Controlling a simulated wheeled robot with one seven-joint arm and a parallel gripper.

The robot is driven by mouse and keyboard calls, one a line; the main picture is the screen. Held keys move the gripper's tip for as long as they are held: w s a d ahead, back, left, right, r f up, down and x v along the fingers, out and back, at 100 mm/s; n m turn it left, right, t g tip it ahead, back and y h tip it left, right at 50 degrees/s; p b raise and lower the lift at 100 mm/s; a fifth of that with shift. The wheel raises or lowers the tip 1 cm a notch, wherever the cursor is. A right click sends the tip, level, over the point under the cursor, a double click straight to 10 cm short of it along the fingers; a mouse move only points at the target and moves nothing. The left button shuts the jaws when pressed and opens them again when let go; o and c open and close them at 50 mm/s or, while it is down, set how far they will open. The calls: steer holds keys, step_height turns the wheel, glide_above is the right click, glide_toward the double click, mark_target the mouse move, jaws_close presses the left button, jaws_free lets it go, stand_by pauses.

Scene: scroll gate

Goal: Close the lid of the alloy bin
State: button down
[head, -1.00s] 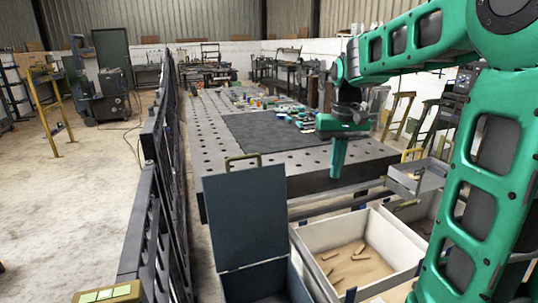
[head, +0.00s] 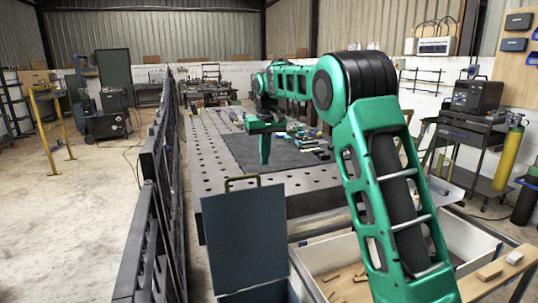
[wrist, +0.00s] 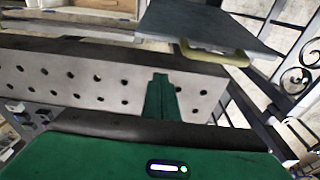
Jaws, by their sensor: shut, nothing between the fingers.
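The alloy bin (head: 262,294) stands at the bottom centre of the head view, beside the black gate. Its blue-grey lid (head: 245,236) stands upright and open, with an olive handle (head: 242,180) on its top edge. In the wrist view the lid (wrist: 205,22) shows at the top right, with the handle (wrist: 215,53) toward me. My gripper (head: 265,158) points down over the perforated table, beyond the lid and apart from it. Its fingers (wrist: 161,82) are together and empty. Most of the bin's inside is hidden in the head view.
A black scrollwork gate (head: 160,200) runs along the left of the bin. A white-walled crate with wooden pieces (head: 345,280) stands to the right, partly behind my arm. The perforated table (head: 215,150) carries a dark mat and several small parts.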

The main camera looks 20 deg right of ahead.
step_height(320, 180, down, 6)
steer(key=s, duration=0.3)
stand_by(0.3)
steer(key=shift+w+f, duration=0.1)
